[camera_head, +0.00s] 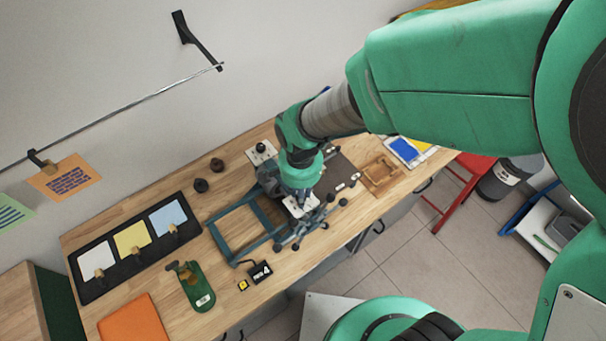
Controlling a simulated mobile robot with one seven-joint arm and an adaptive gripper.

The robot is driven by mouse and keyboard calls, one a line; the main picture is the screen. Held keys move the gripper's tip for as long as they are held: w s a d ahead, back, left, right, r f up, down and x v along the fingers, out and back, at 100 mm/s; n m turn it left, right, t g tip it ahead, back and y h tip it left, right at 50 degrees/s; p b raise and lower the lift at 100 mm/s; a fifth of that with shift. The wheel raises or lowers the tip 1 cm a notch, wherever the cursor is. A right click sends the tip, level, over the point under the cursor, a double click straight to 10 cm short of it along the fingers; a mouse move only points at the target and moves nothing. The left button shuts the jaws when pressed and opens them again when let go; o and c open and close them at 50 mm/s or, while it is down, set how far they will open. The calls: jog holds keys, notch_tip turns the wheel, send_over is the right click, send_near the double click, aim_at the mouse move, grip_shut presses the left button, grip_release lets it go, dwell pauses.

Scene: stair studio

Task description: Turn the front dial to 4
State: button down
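A teal-framed press-like device (221,258) stands on the wooden workbench, with dark knob-like parts around its right end. I cannot make out which one is the front dial, or any dial numbers. A small black sign (261,272) with a white 4 stands on the bench in front of the device. My gripper (299,214) points down over the right end of the device, close to its knobs and a small white plate. The gripper hides part of the device. Its fingers are too small and overlapped to tell open from shut, or whether they touch anything.
A tray of coloured cards (81,286), a green tool (194,287) and an orange sheet (135,322) lie left. Dark round pieces (201,185) lie behind the device. A wooden frame (380,174) and blue-white item (404,149) lie right. A red stool (462,180) stands beyond the bench.

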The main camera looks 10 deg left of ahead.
jog(key=c, duration=1.5)
grip_release()
jog(key=shift+r, duration=0.1)
notch_tip(320, 180, up, 12)
jog(key=shift+f, duration=0.1)
jog(key=s+d+r+n+t+b, duration=0.1)
jog(key=d+b, duration=0.3)
jog(key=d, duration=0.5)
jog(key=s+d+r+n+t+b, duration=0.1)
jog(key=s+d+r+t+b, duration=0.1)
jog(key=d+b, duration=0.3)
jog(key=s+d+r+n+t+b, duration=0.1)
jog(key=s+d+n+t+b, duration=0.1)
jog(key=d, duration=1.2)
jog(key=shift+s+r+t+b, duration=0.2)
jog(key=shift+s+b, duration=0.25)
jog(key=shift+b, duration=0.2)
jog(key=shift+s+r+t+b, duration=0.15)
jog(key=shift+s+b, duration=0.25)
jog(key=shift+b, duration=0.2)
